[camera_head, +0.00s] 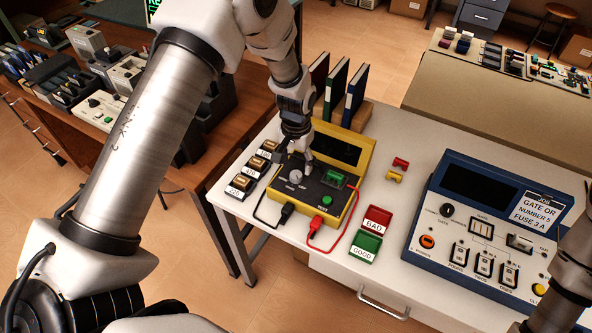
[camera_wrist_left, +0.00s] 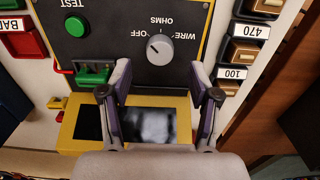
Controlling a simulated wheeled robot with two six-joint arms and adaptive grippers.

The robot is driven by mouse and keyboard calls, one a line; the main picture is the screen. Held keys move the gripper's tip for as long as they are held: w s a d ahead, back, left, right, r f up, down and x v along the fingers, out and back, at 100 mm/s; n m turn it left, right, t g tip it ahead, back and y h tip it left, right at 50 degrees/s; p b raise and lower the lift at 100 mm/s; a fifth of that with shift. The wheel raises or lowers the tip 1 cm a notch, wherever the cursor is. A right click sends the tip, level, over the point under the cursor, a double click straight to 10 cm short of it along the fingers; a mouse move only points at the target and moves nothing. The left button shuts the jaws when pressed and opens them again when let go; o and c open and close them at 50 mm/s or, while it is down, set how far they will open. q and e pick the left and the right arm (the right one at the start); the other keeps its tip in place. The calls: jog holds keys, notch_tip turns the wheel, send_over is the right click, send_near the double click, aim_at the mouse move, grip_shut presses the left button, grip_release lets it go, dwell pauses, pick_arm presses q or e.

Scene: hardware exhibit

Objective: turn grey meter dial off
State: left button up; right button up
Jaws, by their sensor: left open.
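The grey dial (camera_head: 296,177) is a round knob on the dark panel of a yellow-cased meter (camera_head: 343,208). In the left wrist view the dial (camera_wrist_left: 160,49) shows upside down with OFF, WIRE and OHMS labels around it. A small dark mark on it lies on the side toward OFF; its exact setting is hard to tell. My left gripper (camera_head: 299,153) is over the meter, just behind the dial. In the left wrist view its open fingers (camera_wrist_left: 159,78) are apart, with the dial ahead between them and nothing held. Part of my right arm shows at lower right, its fingers out of frame.
A green switch (camera_head: 333,179) sits beside the dial, and a green TEST button (camera_head: 326,200) is nearby. Resistor blocks (camera_head: 249,176) stand left; red BAD (camera_head: 377,219) and green GOOD (camera_head: 366,244) trays lie right. A blue tester (camera_head: 483,230) is further right. Binders (camera_head: 355,94) stand behind.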

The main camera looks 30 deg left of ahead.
aim_at(296, 175)
pick_arm(q)
notch_tip(296, 175, up, 7)
jog(key=shift+r, duration=0.2)
jog(key=shift+s, duration=0.1)
jog(key=s+f, duration=0.2)
jog(key=f, duration=0.1)
jog(key=s+f+g, duration=0.1)
jog(key=s+f, duration=0.1)
jog(key=f, duration=0.1)
jog(key=s+f+g+b, duration=0.1)
jog(key=s+f, duration=0.1)
jog(key=shift+s+f, duration=0.1)
jog(key=shift+f, duration=0.3)
jog(key=s+f, duration=0.5)
jog(key=s, duration=0.4)
jog(key=s+f+g+b, duration=0.1)
jog(key=s+f, duration=0.4)
jog(key=s, duration=0.4)
jog(key=s+f, duration=0.5)
jog(key=s, duration=0.5)
jog(key=shift+w+d+r+n+t, duration=0.15)
jog(key=shift+w+t, duration=0.35)
jog(key=shift+w, duration=0.25)
jog(key=shift+w+d+r+n+t, duration=0.1)
jog(key=shift+w+r+t, duration=0.1)
jog(key=shift+w+t, duration=0.45)
jog(key=shift+w+d+r+n+t, duration=0.15)
jog(key=shift+w+t, duration=0.2)
jog(key=shift+w, duration=0.5)
